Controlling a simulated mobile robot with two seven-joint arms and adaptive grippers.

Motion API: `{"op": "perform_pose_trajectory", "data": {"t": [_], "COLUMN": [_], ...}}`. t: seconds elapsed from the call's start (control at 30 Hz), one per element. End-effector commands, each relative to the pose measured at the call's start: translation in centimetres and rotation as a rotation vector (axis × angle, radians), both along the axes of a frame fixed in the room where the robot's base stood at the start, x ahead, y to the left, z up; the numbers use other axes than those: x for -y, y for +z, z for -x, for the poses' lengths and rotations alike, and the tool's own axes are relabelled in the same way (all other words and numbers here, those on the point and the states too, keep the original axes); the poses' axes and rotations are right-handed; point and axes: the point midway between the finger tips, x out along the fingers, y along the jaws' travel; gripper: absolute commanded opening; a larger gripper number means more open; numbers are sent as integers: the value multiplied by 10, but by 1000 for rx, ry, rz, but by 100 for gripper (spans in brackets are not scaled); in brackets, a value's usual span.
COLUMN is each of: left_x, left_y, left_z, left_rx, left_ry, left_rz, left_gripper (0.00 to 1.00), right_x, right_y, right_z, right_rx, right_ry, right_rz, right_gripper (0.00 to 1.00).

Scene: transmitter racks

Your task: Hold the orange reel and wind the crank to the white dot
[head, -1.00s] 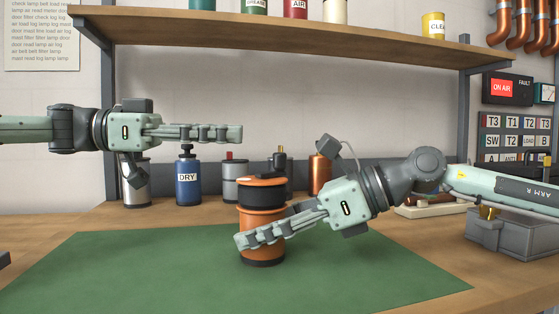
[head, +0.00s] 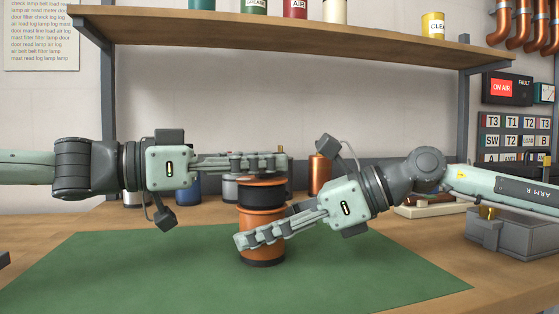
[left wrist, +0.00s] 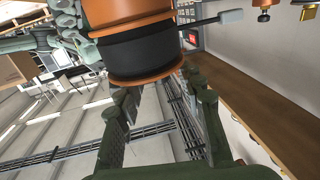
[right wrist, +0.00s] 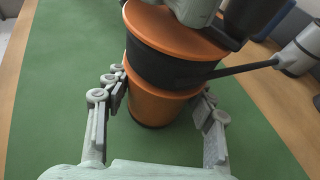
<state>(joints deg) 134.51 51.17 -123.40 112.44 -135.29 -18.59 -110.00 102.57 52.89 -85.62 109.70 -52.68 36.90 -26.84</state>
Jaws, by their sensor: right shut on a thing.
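The orange reel (head: 262,222) stands upright on the green mat (head: 130,270), with a black band between its orange parts. My right gripper (head: 242,241) is closed around its lower body; the right wrist view shows a finger on each side of the reel (right wrist: 155,104). My left gripper (head: 282,162) is level just above the reel's top. In the left wrist view its fingers (left wrist: 162,95) are spread apart, with the reel (left wrist: 140,55) beyond them. A dark crank rod (right wrist: 245,68) sticks out sideways from the reel; its light grey end (left wrist: 231,16) shows in the left wrist view. I see no white dot.
Several canisters, including a copper one (head: 320,175) and a blue one (head: 188,190), stand behind the reel. A wooden shelf (head: 290,36) spans above. A grey metal box (head: 510,235) sits at the right. The mat's front left is clear.

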Motion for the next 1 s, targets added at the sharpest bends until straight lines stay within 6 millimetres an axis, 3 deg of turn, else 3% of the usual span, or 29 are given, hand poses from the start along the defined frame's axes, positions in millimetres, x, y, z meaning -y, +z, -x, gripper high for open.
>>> {"op": "perform_pose_trajectory", "data": {"t": [0.2, 0.57, 0.87, 1.0], "left_x": [24, 28, 28, 28], "left_y": [0, 0, 0, 0], "left_z": [-9, -11, -11, -11], "left_rx": [-1, 1, 1, 1], "left_ry": [-1, 0, 0, 0], "left_rz": [0, 1, 1, 1], "left_gripper": [38, 38, 2, 0], "right_x": [0, 0, 0, 0], "right_y": [0, 0, 0, 0], "right_z": [0, 0, 0, 0], "right_rx": [0, 0, 0, 0], "right_ry": [0, 0, 0, 0], "right_rz": [1, 1, 0, 0], "right_gripper": [11, 11, 11, 11]}}
